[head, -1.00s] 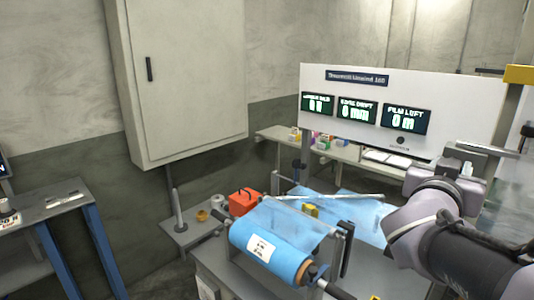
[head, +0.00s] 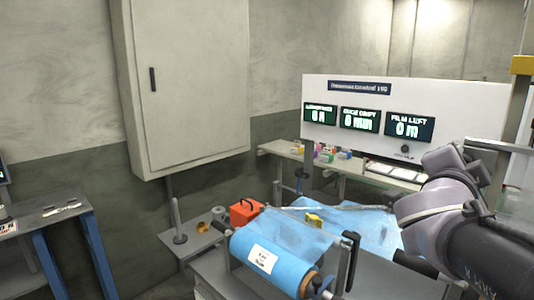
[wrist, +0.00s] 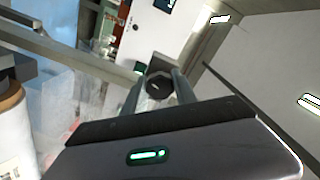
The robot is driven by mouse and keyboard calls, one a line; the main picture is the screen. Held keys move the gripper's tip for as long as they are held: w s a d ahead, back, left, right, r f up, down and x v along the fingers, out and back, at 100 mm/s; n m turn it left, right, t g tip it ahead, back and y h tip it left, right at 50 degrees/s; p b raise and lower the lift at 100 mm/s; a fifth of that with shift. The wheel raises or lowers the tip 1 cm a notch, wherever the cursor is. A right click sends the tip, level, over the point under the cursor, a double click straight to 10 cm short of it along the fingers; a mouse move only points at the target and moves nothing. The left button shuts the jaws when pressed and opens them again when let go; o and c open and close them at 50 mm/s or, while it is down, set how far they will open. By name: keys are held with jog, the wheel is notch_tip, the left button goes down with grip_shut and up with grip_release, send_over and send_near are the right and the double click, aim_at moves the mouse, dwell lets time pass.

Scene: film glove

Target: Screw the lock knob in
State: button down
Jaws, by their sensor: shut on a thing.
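The lock knob (wrist: 158,89) is a small dark, rounded knob with a pale mark on its face. In the wrist view it sits between the two fingers of my gripper (wrist: 157,92), which are shut on it. Its thread is hidden. The blue film roll (head: 268,262), with a white label, lies on the unwind stand in the head view. Its brown core and shaft end (head: 318,284) face the lower right. The roll's core end also shows at the left edge of the wrist view (wrist: 12,100), apart from the knob. My fingers cannot be made out in the head view.
A black upright lever (head: 350,258) stands beside the roll's right end. Blue film (head: 372,228) spreads behind it, with a yellow block (head: 314,220) on it. An orange box (head: 244,212) sits to the left. A white display panel (head: 400,95) stands behind.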

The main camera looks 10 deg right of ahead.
jog(key=m+b, duration=0.1)
jog(key=m, duration=0.3)
jog(key=shift+f+m+b, duration=0.1)
jog(key=shift+m+b, duration=0.2)
jog(key=shift+b, duration=0.05)
jog(key=m, duration=1.6)
jog(key=shift+m, duration=0.3)
jog(key=c, duration=1)
grip_release()
